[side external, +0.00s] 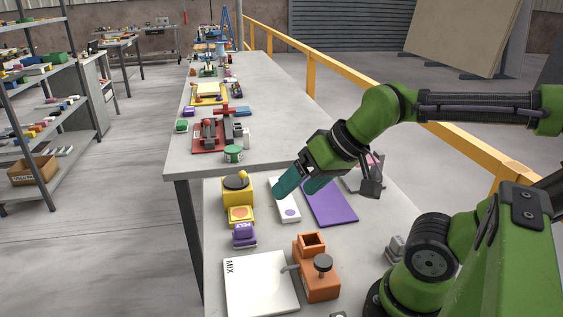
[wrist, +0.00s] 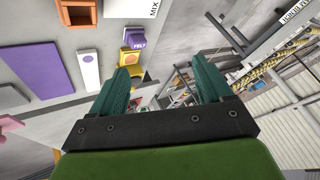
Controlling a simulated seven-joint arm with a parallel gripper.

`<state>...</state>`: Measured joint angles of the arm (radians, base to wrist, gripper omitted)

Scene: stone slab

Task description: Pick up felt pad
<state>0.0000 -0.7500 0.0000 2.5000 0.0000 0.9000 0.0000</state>
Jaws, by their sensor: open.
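A small purple block (side external: 243,235) sits on the slab left of centre, in front of a yellow pad with an orange dot. In the wrist view this purple block (wrist: 136,38) bears lettering that seems to read FELT, so I take it as the felt pad. My gripper (side external: 302,187) has teal fingers and hangs above the slab, behind and to the right of the purple block, near the white strip. In the wrist view my gripper (wrist: 166,84) has its fingers wide apart with nothing between them. It is apart from the purple block.
The yellow pad (side external: 240,215) and a yellow block (side external: 237,192) stand behind the purple block. A white strip with a purple dot (side external: 284,194) and a flat purple sheet (side external: 331,204) lie to the right. A white MIX board (side external: 262,284) and an orange box (side external: 318,277) are in front.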

